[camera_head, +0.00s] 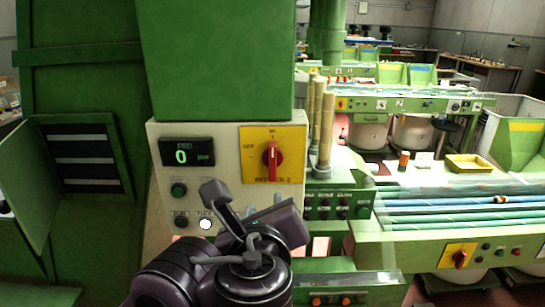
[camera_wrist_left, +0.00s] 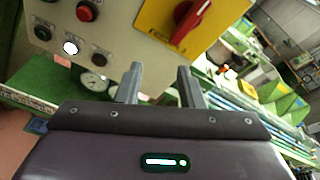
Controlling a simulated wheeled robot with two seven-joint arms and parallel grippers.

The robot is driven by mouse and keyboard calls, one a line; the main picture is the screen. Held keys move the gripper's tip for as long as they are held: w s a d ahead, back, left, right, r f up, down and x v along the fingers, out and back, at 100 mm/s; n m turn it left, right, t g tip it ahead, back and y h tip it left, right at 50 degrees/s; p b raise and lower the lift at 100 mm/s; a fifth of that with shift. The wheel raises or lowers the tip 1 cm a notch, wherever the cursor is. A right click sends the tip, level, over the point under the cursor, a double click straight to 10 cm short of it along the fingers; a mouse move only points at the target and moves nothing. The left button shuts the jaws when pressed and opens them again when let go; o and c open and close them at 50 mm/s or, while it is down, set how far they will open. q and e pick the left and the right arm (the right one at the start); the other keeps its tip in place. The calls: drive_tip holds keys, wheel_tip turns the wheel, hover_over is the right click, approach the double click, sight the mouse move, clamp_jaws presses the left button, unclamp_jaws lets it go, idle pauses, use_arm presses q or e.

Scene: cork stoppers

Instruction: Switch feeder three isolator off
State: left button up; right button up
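The feeder three isolator is a red rotary knob (camera_head: 271,158) on a yellow plate (camera_head: 249,172) at the right of the pale control panel. Its handle stands upright, toward the mark at the top of the plate; an OFF mark seems to be at the left. The plate's lower label is small and hard to read. In the left wrist view the red knob (camera_wrist_left: 188,22) and yellow plate (camera_wrist_left: 152,14) show at the top, beyond the fingers. My left gripper (camera_head: 246,206) is open and empty, below the knob and apart from it. My right gripper is out of view.
The panel (camera_head: 226,160) also carries a display reading 0 (camera_head: 187,158), a green button (camera_head: 179,189) and a white button (camera_head: 205,224). Another yellow plate with a red knob (camera_head: 460,258) is at lower right.

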sight(273, 151)
use_arm(q)
wheel_tip(273, 151, up, 6)
drive_tip(key=d+m+t, duration=0.1)
drive_tip(key=m+t, duration=0.2)
drive_tip(key=m, duration=0.2)
drive_tip(key=shift+w+d, duration=0.15)
drive_tip(key=shift+w, duration=3.6)
clamp_jaws()
